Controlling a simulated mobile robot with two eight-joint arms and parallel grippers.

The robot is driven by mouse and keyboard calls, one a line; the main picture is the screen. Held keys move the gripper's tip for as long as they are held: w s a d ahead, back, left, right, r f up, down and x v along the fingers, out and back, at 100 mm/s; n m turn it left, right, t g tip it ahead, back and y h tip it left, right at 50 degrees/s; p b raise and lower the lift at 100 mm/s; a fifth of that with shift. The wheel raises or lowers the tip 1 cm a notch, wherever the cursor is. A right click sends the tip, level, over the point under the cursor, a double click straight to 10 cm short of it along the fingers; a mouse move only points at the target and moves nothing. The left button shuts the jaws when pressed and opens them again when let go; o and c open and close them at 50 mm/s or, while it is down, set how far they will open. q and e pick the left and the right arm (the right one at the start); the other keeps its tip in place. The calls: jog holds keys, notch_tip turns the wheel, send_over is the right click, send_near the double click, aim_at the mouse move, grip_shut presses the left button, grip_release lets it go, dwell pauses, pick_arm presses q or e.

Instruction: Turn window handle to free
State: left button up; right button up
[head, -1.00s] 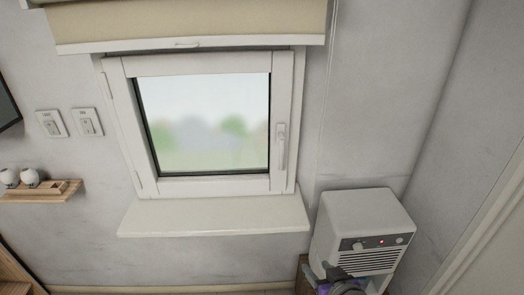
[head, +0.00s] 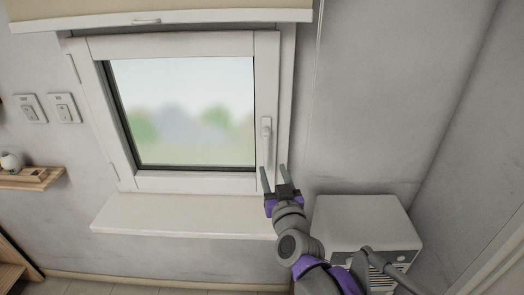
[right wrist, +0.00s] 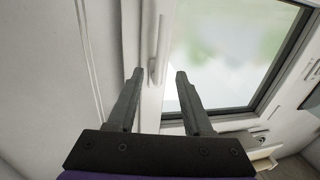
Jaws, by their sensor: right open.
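The white window handle (head: 266,138) is on the right side of the window frame (head: 183,182) and its lever points down. The window looks closed. My right gripper (head: 274,169) is open and empty, with its fingers pointing up just below the handle's lower end in the head view. In the right wrist view the handle (right wrist: 159,50) shows beyond and between the two open fingertips (right wrist: 158,73). I see no contact between the fingers and the handle. My left gripper is not in view.
A white sill (head: 180,217) juts out below the window. A white heater-like box (head: 365,222) stands at the lower right, partly behind my right arm. A beige blind (head: 160,8) hangs above. Switches (head: 47,108) and a wooden shelf (head: 32,179) are on the left wall.

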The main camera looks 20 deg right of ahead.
aim_at(266, 153)
jog(key=w, duration=1)
jog(key=shift+d+p, duration=0.4)
jog(key=shift+c, duration=0.3)
grip_shut()
dwell(0.6)
